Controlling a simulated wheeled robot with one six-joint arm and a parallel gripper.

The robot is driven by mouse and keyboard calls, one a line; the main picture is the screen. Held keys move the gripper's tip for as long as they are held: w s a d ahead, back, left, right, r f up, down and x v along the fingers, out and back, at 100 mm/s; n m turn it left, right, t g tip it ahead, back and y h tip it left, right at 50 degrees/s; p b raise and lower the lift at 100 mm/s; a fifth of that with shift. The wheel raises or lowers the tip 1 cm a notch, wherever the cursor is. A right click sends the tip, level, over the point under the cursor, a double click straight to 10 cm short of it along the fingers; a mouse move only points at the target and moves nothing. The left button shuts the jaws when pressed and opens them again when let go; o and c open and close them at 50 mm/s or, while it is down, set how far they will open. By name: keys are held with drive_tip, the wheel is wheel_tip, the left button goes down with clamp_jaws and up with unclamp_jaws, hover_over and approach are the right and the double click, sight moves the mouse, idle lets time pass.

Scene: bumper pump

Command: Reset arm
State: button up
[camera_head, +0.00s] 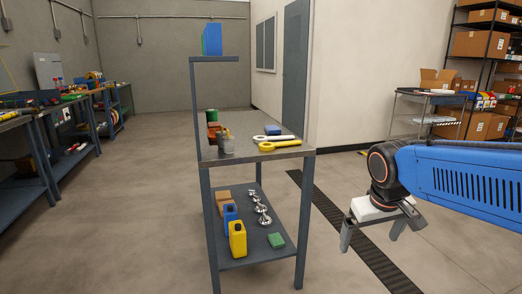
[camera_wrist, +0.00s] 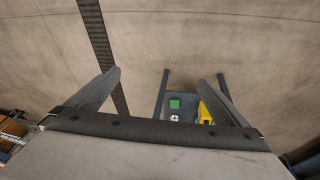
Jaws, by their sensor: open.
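My gripper (camera_head: 373,238) is at the right of the head view, at the end of my blue arm. Its two grey fingers are spread apart and nothing is between them. It hangs in free air to the right of the grey workbench (camera_head: 290,153), pointing down toward the floor. In the wrist view my gripper (camera_wrist: 167,85) shows both fingers wide apart, with floor and the bench's lower part beyond them.
Floor around my gripper is clear.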

drive_tip(key=s+f, duration=0.2)
drive_tip(key=s, duration=0.5)
drive_tip(key=s+d+f+m+t+y, duration=0.1)
drive_tip(key=s+f, duration=0.1)
drive_tip(key=s, duration=0.5)
drive_tip(key=shift+s+d+f+m, duration=0.2)
drive_tip(key=shift+s+f+m, duration=0.05)
drive_tip(key=shift+f+m, duration=0.1)
